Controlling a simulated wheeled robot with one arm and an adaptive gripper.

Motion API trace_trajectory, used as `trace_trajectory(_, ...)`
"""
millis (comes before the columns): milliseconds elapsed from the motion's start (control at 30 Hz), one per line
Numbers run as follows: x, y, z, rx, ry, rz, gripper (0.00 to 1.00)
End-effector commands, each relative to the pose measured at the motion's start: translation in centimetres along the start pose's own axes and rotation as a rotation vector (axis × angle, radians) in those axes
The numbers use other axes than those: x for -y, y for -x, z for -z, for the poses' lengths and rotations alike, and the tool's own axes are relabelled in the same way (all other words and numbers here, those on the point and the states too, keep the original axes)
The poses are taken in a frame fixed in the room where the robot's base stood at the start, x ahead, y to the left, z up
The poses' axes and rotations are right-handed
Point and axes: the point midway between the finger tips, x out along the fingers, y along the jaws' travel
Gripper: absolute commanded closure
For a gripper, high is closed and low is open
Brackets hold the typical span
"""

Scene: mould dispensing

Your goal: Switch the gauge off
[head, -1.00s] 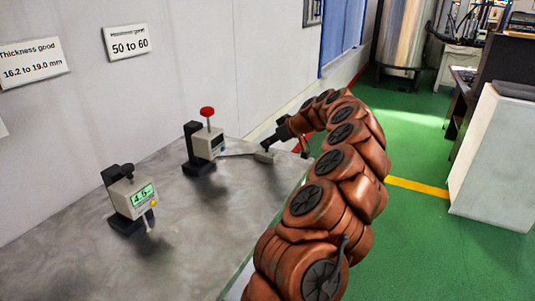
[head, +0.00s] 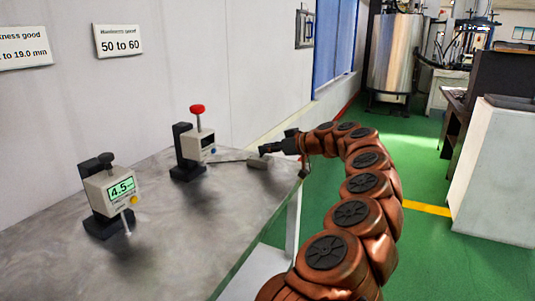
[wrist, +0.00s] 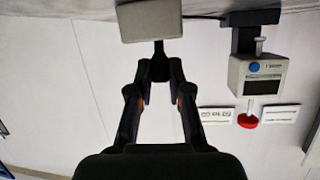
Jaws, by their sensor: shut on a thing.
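The gauge with the red knob (head: 198,142) stands upright on the grey table; its small display is dark and it has a blue button. It also shows upside down in the wrist view (wrist: 256,75). A cable runs from it to a small grey box (head: 257,162), seen at the top of the wrist view (wrist: 150,20). My gripper (head: 268,148) is at that box, shut on a dark lever-like piece (wrist: 159,52) that meets the box's edge. The fingers hide part of this piece. The second gauge (head: 110,192) has a lit green display reading about 4.5 and a yellow button.
The grey table (head: 190,235) is bare in front of the gauges. Two printed signs hang on the white wall, one reading 50 to 60 (head: 118,41). Green floor lies right of the table, with a white cabinet (head: 500,170) farther right.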

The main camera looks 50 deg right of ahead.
Motion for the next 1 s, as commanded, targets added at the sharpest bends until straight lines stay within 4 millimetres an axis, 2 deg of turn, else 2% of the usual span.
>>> trace_trajectory(467,0.01,0.01,-0.02,-0.008,-0.001,0.001,1.0)
trace_trajectory(500,0.01,0.01,-0.01,-0.008,-0.001,0.001,0.79)
trace_trajectory(700,0.0,0.0,-0.02,-0.008,-0.001,0.001,0.58)
trace_trajectory(1000,-0.01,0.06,0.0,-0.008,-0.001,0.001,0.57)
